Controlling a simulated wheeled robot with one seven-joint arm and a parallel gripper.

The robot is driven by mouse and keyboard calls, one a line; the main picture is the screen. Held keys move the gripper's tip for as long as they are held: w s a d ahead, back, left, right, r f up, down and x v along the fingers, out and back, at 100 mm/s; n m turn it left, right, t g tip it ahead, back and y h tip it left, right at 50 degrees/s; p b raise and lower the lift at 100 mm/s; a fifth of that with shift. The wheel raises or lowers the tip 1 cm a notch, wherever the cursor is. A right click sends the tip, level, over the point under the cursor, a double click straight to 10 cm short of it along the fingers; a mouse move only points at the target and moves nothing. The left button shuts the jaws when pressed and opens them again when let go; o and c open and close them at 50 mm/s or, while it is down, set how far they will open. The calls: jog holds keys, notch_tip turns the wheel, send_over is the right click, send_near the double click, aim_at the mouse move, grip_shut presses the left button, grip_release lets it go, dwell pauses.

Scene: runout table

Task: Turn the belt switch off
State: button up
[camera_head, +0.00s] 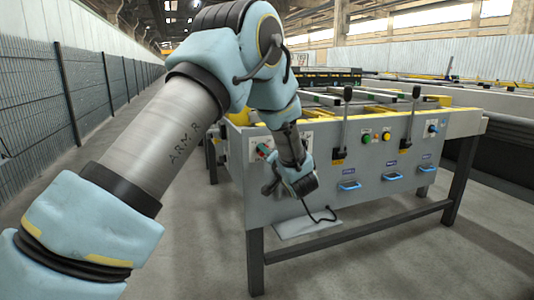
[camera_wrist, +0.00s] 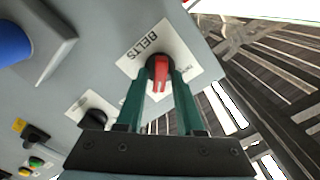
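The belt switch (camera_wrist: 161,72) is a red handle on a round black base, on a white plate (camera_wrist: 181,45) marked BELTS. My gripper (camera_wrist: 160,82) has its two green fingers on either side of the red handle, with a narrow gap seeming to show on each side. The fingers look open around the handle rather than closed on it; contact cannot be made out. In the head view, the switch plate (camera_head: 258,143) is at the left end of the grey front panel, partly hidden by my wrist and gripper (camera_head: 267,160).
A black knob (camera_wrist: 92,117) on a pale plate and a blue knob (camera_wrist: 13,42) sit nearby on the panel. Two black levers (camera_head: 346,120) (camera_head: 410,115), green (camera_head: 366,136) and yellow (camera_head: 386,136) buttons and blue handles (camera_head: 349,186) lie further right. Floor before the table is clear.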

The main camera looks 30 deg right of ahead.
grip_shut()
dwell(0.5)
jog(key=shift+a+f+n+b, duration=0.15)
jog(key=shift+n+b, duration=2)
jog(key=shift+n, duration=2.35)
jog(key=shift+a+r+n+b, duration=0.15)
jog(key=shift+n+b, duration=2)
jog(key=shift+n, duration=2.35)
jog(key=shift+o, duration=1.3)
grip_release()
